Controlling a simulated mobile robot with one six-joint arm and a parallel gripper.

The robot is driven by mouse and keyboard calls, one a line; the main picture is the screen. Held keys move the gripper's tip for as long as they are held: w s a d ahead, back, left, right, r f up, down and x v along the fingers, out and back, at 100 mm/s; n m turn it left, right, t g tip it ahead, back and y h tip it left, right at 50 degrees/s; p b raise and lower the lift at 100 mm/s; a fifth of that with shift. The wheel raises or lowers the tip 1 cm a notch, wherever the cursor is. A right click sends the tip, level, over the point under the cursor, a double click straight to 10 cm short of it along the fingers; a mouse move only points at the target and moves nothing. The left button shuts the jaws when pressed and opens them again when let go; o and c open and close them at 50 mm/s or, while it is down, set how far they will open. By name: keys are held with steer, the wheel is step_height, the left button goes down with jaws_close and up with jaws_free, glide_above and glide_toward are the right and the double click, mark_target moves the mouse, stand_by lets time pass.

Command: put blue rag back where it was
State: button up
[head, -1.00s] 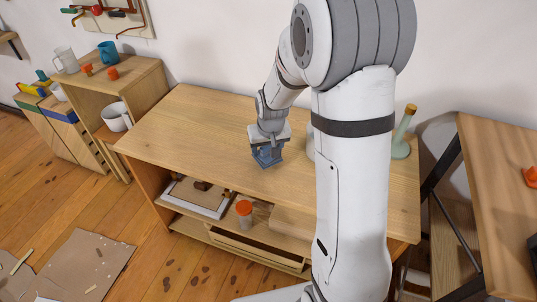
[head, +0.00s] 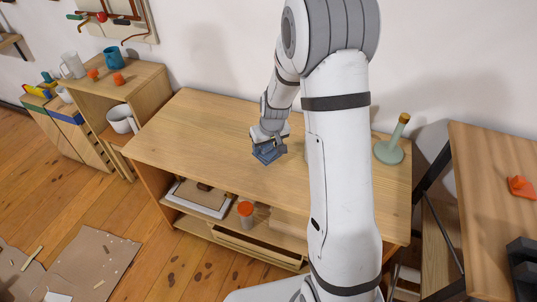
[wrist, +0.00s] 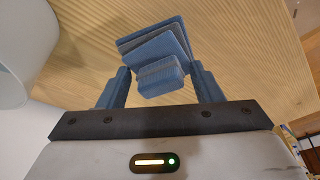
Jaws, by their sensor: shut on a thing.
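The blue rag (head: 267,154) is a small folded stack over the middle of the wooden bench top (head: 210,135). My gripper (head: 268,144) is above it, pointing down, and is shut on it. In the wrist view the rag (wrist: 155,45) shows as layered blue folds between the two fingers of the gripper (wrist: 160,82), with the wood behind it. I cannot tell whether the rag touches the bench top.
A white rounded thing (wrist: 12,62) is close by in the wrist view. An orange-lidded jar (head: 246,214) and a tray (head: 198,198) sit on the shelf below. The bench's left part is clear.

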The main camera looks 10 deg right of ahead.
mark_target(268, 151)
steer(key=shift+f, duration=1.95)
steer(key=shift+f+b, duration=0.15)
steer(key=shift+b, duration=0.25)
steer(key=o, duration=0.8)
